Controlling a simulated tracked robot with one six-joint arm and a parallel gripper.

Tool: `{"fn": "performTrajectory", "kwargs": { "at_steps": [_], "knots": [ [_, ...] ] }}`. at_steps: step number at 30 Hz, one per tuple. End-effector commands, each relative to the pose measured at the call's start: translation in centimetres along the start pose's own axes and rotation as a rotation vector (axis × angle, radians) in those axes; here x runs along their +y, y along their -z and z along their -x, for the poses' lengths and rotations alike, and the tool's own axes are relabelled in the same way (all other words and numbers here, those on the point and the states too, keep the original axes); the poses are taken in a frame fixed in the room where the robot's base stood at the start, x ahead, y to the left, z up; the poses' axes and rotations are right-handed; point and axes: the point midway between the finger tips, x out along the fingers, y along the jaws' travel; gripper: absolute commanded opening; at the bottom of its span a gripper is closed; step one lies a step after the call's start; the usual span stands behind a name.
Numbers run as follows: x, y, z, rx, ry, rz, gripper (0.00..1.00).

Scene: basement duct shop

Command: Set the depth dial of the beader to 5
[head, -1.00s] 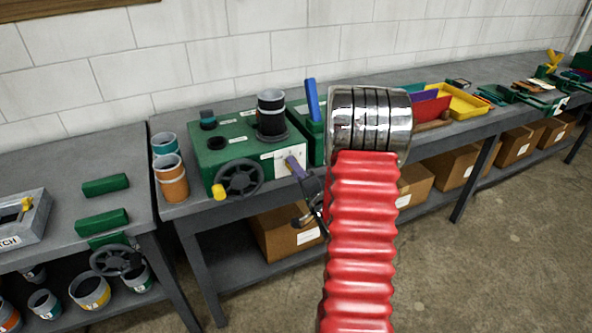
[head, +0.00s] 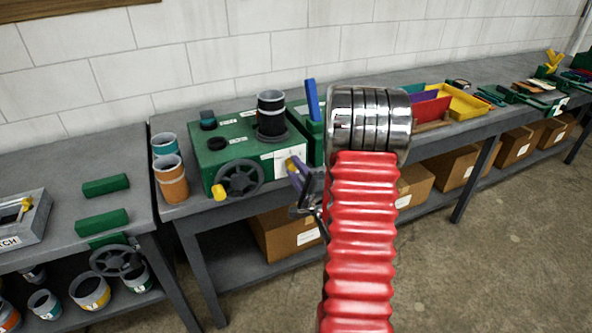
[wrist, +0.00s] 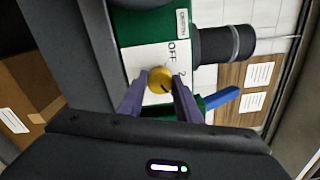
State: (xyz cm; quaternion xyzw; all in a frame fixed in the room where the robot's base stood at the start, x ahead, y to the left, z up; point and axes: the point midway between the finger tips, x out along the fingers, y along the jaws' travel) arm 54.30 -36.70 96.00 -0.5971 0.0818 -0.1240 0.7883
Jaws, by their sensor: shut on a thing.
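The beader is a green machine (head: 215,152) on the bench, with a dark crank wheel on its front and a black cylinder on top. Its depth dial is a yellow knob on a white plate (wrist: 141,60), seen close in the wrist view (wrist: 160,77). The plate reads "OFF" with a "2" beside it; other marks are hidden or too small. A dark pointer line on the knob points toward the lower right of the wrist view. My gripper (head: 293,168) has its purple fingers (wrist: 159,92) on either side of the knob, shut on it.
A blue lever (head: 312,100) stands just right of the beader. Ringed cups (head: 171,178) stand at its left. Red and yellow bins (head: 462,103) sit farther right on the bench. Cardboard boxes (head: 285,232) are on the shelf below. The concrete floor at front right is clear.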

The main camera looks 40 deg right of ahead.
Motion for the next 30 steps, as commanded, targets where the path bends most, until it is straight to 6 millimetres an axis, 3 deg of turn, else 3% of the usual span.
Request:
{"fn": "performTrajectory", "kwargs": {
  "at_steps": [7,8,15,30],
  "knots": [
    [0.27,0.41,0.15,0.011,-0.006,-0.003,0.08],
    [0.27,0.4,0.15,0.011,-0.006,-0.003,0.32],
    [0.19,0.17,0.08,0.005,-0.004,-0.001,0.49],
    [0.29,-0.47,0.64,-0.003,-0.005,0.0,0.49]
  ]
}}
